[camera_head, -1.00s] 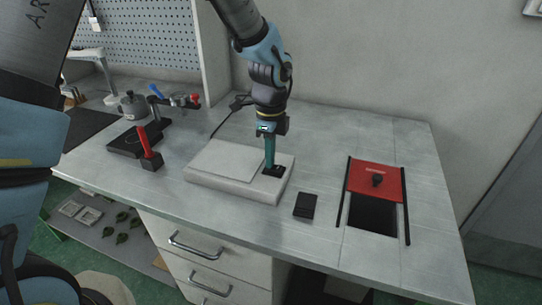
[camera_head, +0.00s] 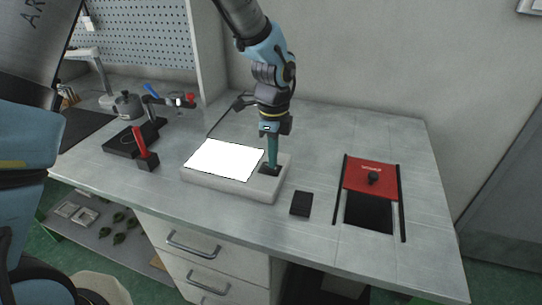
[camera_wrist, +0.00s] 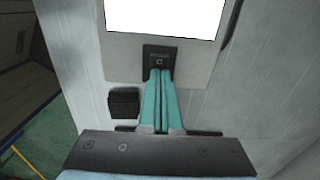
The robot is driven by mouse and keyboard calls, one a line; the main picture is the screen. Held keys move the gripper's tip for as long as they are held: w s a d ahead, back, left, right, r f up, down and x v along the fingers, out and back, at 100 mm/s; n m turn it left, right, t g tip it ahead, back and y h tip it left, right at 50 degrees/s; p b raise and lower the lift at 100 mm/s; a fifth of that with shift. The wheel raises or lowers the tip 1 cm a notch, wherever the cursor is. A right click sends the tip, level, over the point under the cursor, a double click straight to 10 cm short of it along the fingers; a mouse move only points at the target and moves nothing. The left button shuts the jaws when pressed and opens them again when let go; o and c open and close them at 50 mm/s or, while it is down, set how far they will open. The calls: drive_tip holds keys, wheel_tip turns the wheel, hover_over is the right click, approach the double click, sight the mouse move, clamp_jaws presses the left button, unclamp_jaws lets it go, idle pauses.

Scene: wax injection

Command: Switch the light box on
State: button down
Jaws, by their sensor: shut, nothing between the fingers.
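The light box (camera_head: 233,186) is a pale flat box on the workbench, and its panel (camera_head: 224,160) glows bright white. A black switch (camera_head: 269,171) sits at the right end of its top. My gripper (camera_head: 271,165) points down with its teal fingers shut and empty, the tips at the switch. In the wrist view the shut fingers (camera_wrist: 160,74) reach the near edge of the black switch plate (camera_wrist: 158,52), with the lit panel (camera_wrist: 165,15) beyond it. Whether the tips press on the switch is hard to tell.
A small black block (camera_head: 301,204) lies right of the light box. Farther right is a red slider (camera_head: 370,174) with a black knob between dark rails. A red-handled tool (camera_head: 142,148) stands at left, near a metal pot (camera_head: 128,105). The bench's back right is clear.

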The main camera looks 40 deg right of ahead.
sight(276, 168)
drive_tip(key=r+p, duration=0.3)
drive_tip(key=r, duration=0.1)
drive_tip(key=shift+s+d, duration=0.25)
drive_tip(key=shift+s, duration=0.1)
wheel_tip(276, 168, up, 10)
drive_tip(key=s+d+b, duration=0.1)
drive_tip(key=b, duration=0.1)
drive_tip(key=shift+s, duration=0.3)
drive_tip(key=shift+f, duration=0.15)
drive_tip(key=w+a+f+n, duration=0.1)
drive_tip(key=w+a+n, duration=0.6)
drive_tip(key=a, duration=0.4)
drive_tip(key=w+a+n, duration=0.6)
drive_tip(key=w+a, duration=0.1)
drive_tip(key=a, duration=0.3)
drive_tip(key=s+a+f+n+t, duration=0.1)
drive_tip(key=a+f+n, duration=0.1)
drive_tip(key=a+n, duration=1.3)
drive_tip(key=a, duration=0.8)
drive_tip(key=shift+s+f+t, duration=0.15)
drive_tip(key=shift+f+t, duration=0.05)
drive_tip(key=shift+t, duration=0.1)
drive_tip(key=shift+a, duration=0.1)
